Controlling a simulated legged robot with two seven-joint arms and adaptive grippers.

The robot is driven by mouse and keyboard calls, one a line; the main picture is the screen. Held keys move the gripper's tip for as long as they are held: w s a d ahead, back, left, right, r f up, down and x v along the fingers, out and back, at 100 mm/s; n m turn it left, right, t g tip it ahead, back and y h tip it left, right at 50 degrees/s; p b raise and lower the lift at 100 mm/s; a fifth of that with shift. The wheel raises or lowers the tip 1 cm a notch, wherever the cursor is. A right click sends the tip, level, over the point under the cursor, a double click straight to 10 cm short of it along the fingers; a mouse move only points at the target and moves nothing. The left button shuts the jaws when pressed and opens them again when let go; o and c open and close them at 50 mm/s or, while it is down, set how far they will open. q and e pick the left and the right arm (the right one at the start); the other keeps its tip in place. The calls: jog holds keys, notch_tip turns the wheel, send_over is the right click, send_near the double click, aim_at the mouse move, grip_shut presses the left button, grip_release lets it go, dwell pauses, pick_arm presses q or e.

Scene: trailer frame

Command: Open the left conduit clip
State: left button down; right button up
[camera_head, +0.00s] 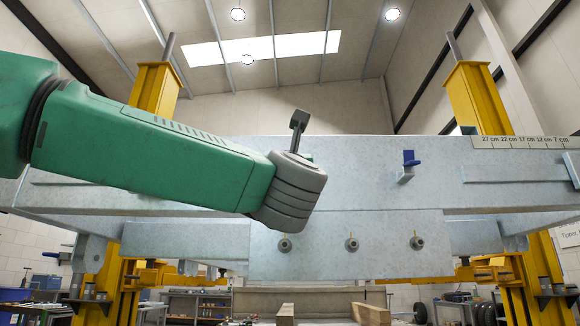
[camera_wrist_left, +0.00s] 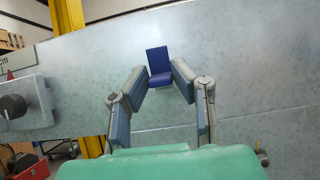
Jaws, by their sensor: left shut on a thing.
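The left conduit clip is a small dark blue part (camera_wrist_left: 157,58) on the grey metal frame. In the wrist view its blue flap stands up and its lower part lies between the fingers of my left gripper (camera_wrist_left: 160,80). The fingers are shut on that lower part from both sides. A second blue clip (camera_head: 409,158) on a small grey bracket sits apart to the right. My right gripper is not in view.
The grey trailer frame (camera_head: 350,225) spans the view, with several round fittings (camera_head: 351,244) along its lower plate. A centimetre scale (camera_head: 520,142) is at upper right. Yellow posts (camera_head: 480,95) stand behind. The face between the two clips is clear.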

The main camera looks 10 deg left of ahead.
pick_arm(q)
jog(key=shift+w+f+t, duration=0.1)
jog(key=shift+f+t, duration=0.15)
jog(key=shift+t, duration=0.25)
jog(key=c, duration=1.4)
grip_release()
jog(key=shift+r, duration=0.1)
jog(key=v, duration=1.2)
jog(key=shift+w+d, duration=0.1)
